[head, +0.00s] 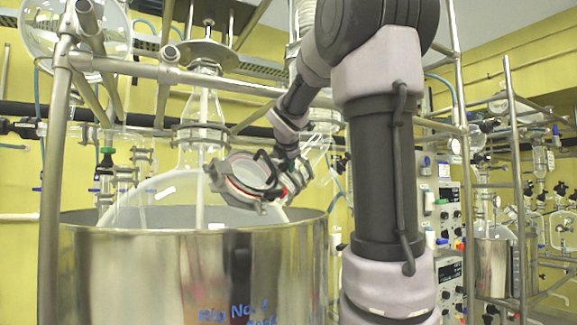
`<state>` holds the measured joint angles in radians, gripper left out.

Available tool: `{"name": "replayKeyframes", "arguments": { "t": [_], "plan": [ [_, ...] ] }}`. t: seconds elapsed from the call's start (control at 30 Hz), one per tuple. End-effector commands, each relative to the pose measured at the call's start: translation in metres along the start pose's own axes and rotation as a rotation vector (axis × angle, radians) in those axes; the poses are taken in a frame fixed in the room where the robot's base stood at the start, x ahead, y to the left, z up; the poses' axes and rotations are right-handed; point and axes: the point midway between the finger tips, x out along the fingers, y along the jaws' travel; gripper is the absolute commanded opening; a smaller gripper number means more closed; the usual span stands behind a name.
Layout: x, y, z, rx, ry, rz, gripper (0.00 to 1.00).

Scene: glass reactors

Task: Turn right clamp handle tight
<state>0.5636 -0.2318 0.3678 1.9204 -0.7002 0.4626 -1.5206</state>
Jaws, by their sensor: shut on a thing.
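A large round glass vessel (150,200) sits in a steel pot. A round clamped port with a metal ring and a red seal (243,181) sits on its upper right side. My gripper (284,176) reaches down from the upper right and is shut at the right side of this ring. The right clamp handle is mostly hidden by the jaws, so its angle and tightness cannot be told.
The steel pot (190,270) fills the lower left. A metal frame post (52,190) and crossbar (140,68) stand close around the vessel. Control boxes (449,210) and another glass rig (490,215) stand at the right behind my arm.

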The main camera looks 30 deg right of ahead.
Motion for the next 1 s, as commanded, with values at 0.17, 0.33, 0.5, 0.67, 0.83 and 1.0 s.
{"name": "replayKeyframes", "arguments": {
  "t": [0.17, 0.33, 0.5, 0.67, 0.83, 1.0],
  "plan": [
    [0.0007, -0.0008, -0.0004, 0.056, 0.002, -0.047, 0.0],
    [0.0005, -0.0016, -0.0001, 0.082, 0.001, -0.071, 0.0],
    [0.0005, -0.0018, 0.0, 0.091, 0.0, -0.078, 0.0],
    [0.0005, -0.0019, 0.0, 0.091, 0.0, -0.078, 0.0],
    [0.0005, -0.0019, 0.0, 0.091, 0.0, -0.078, 0.3],
    [0.0004, -0.0016, 0.0001, 0.09, 0.0, -0.077, 0.49]
  ]
}}
